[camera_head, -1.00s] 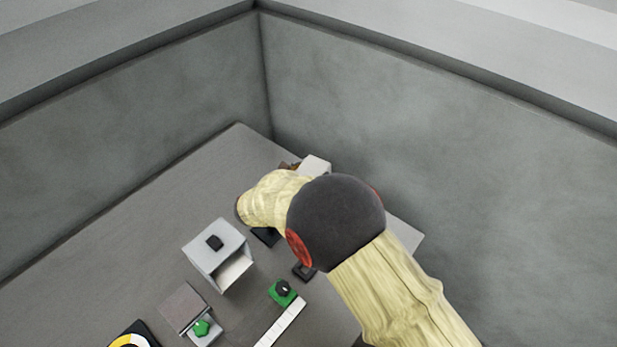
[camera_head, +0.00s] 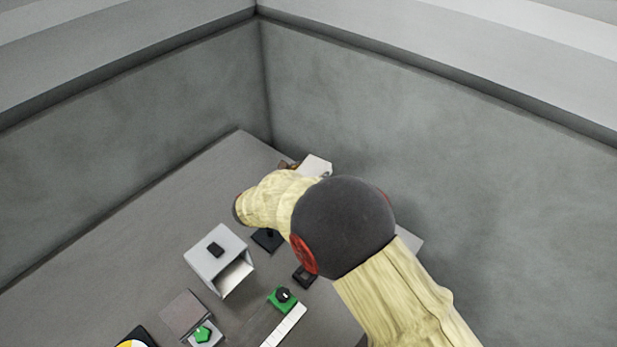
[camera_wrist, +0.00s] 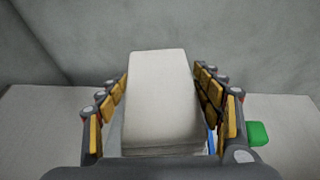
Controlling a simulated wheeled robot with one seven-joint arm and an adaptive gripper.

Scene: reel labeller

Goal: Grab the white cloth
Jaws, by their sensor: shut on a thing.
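The white cloth (camera_wrist: 162,95) is a pale, folded, block-like stack in the wrist view, with layered edges at its near end. My gripper (camera_wrist: 163,100) is shut on it, with a padded finger along each side of the cloth. I cannot tell from these frames whether the cloth touches the surface beneath.
A grey box with an open front (camera_head: 219,258) stands on the table (camera_head: 130,245). A green thing (camera_wrist: 258,133) lies right of my gripper. Grey walls enclose the corner.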

